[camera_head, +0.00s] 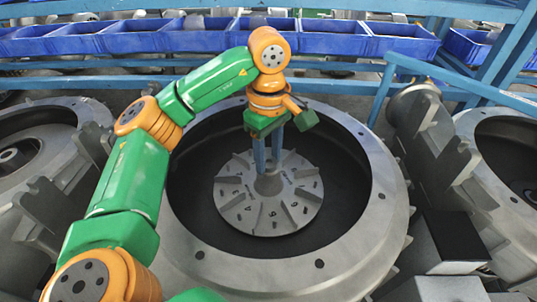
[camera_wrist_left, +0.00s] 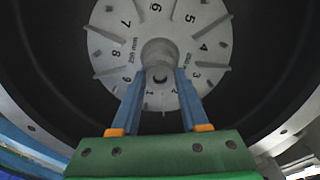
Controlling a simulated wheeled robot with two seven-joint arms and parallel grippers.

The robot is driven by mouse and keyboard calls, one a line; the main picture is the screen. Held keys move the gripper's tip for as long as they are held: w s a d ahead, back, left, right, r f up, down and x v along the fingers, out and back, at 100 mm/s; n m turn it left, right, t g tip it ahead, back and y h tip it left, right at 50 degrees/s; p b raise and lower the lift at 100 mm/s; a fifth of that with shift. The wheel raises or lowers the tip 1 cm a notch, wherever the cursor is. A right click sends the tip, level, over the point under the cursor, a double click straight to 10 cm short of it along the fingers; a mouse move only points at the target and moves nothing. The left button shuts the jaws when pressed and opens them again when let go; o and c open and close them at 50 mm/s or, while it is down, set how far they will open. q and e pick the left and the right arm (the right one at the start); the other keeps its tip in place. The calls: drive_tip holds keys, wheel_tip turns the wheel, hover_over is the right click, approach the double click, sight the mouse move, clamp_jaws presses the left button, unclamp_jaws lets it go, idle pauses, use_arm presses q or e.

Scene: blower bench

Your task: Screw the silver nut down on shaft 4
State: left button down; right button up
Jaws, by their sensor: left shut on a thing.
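My left gripper (camera_head: 267,168) reaches down into the round blower housing (camera_head: 385,190), its blue fingers at the middle of the grey fan wheel (camera_head: 240,213). In the left wrist view, the fingertips (camera_wrist_left: 160,76) close on a small round grey piece with a dark centre, which I take for the silver nut (camera_wrist_left: 160,74). It sits at the end of the wheel's raised hub (camera_wrist_left: 158,50); its threads and seating cannot be made out. The wheel carries printed numbers, 4 among them. No label naming the shaft shows. My right gripper is out of view.
Other blower housings stand to the left (camera_head: 60,112) and right (camera_head: 480,215). Blue bins (camera_head: 330,40) line the back behind a blue rail (camera_head: 340,86). The housing's dark wall surrounds my left gripper, with free room between wall and wheel.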

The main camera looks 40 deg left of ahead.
use_arm(q)
drive_tip(key=m, duration=1.9)
drive_tip(key=c, duration=0.7)
unclamp_jaws()
